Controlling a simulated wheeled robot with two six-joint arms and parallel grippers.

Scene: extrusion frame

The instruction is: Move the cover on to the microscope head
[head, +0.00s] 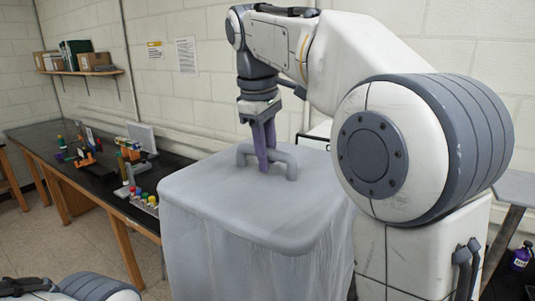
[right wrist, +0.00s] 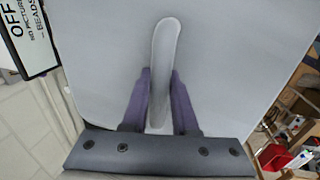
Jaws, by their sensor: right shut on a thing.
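The cover (head: 245,205) is a pale grey, soft-looking hood with a flat, rounded top and sides hanging in folds. A grey arched handle (head: 285,157) stands on its top. My right gripper (head: 264,160) comes down from above, its purple fingers shut on the handle. In the right wrist view, the handle (right wrist: 165,50) runs between the two fingers, with the cover's flat top (right wrist: 230,60) filling the background. No microscope head shows; whatever is under the cover is hidden. Only part of my left arm shows at bottom left, without its gripper.
A black bench (head: 45,140) along the left wall carries a rack of colourful-capped tubes (head: 146,200) and other small equipment. A wall shelf (head: 85,73) holds boxes. A sign reading "OFF" (right wrist: 25,35) is close beside the cover. A purple bottle (head: 521,257) stands at far right.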

